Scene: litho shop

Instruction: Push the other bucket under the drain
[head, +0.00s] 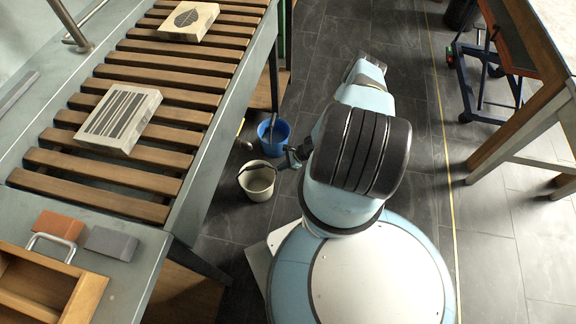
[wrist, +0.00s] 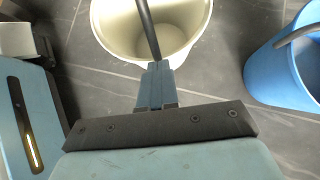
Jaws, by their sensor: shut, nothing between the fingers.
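A cream bucket (head: 259,190) stands upright on the dark tile floor beside the slatted bench, with a dark handle across its mouth. A blue bucket (head: 281,147) stands just behind it, close to the bench leg. My gripper (head: 291,157) is low, at the right rear side of the cream bucket. In the wrist view my shut fingers (wrist: 156,80) are at the rim of the cream bucket (wrist: 112,25), by its handle; I cannot tell if they touch. The blue bucket (wrist: 272,75) is to the right there, apart from my fingers. I cannot make out the drain.
The slatted bench (head: 105,179) runs along the left, with its edge and legs close to the buckets. It bears a striped block (head: 118,117) and another block (head: 189,20). A blue wheeled frame (head: 484,80) and a wooden table (head: 519,128) stand right. Floor between is clear.

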